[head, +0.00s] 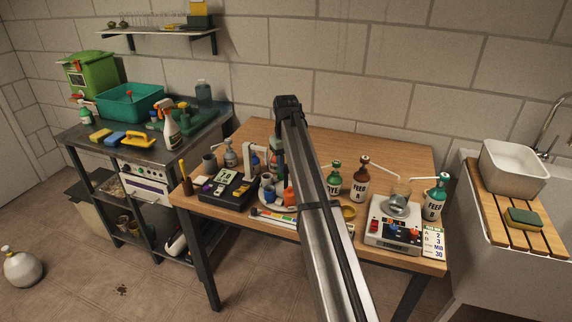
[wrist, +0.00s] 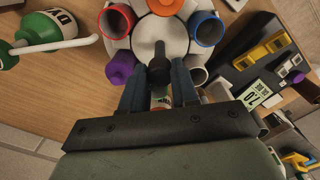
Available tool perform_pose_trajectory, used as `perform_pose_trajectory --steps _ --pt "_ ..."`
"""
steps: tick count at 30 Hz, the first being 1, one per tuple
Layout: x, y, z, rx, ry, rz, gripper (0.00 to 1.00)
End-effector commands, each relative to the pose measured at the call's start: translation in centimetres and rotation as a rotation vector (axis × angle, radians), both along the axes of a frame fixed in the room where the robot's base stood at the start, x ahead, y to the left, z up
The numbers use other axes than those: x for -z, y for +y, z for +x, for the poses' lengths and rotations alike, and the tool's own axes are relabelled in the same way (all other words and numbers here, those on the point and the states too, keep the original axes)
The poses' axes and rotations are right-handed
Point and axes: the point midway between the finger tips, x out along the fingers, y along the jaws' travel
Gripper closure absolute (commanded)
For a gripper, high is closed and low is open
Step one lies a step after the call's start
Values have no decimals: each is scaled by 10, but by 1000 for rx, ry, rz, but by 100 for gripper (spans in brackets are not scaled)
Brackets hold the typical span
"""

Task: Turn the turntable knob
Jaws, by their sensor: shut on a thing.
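The turntable (wrist: 178,38) is a white disc ringed with coloured cups, seen from above in the wrist view. Its black knob (wrist: 159,58) stands up at the middle. My gripper (wrist: 160,76) has its two blue fingers closed on the knob from either side. Around the disc are a red-rimmed cup (wrist: 118,20), a blue-rimmed cup (wrist: 207,30), a purple piece (wrist: 120,66) and an orange piece (wrist: 165,6). In the head view the turntable (head: 268,205) is partly hidden behind my arm, and the knob cannot be made out there.
A DYE bottle (head: 334,178) and FEED A bottle (head: 360,182) stand right of my arm. A black case (head: 227,190) is close on the left. A white device (head: 390,228) with a glass vessel stands at the right. The table's back (head: 370,140) is clear.

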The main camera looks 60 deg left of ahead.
Motion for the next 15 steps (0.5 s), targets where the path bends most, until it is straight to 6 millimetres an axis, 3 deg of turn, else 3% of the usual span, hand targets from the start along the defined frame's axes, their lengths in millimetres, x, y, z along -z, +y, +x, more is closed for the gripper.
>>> perform_pose_trajectory --steps 9,15 --pt "0 0 0 1 0 0 45" --pt "0 0 0 1 0 0 45"
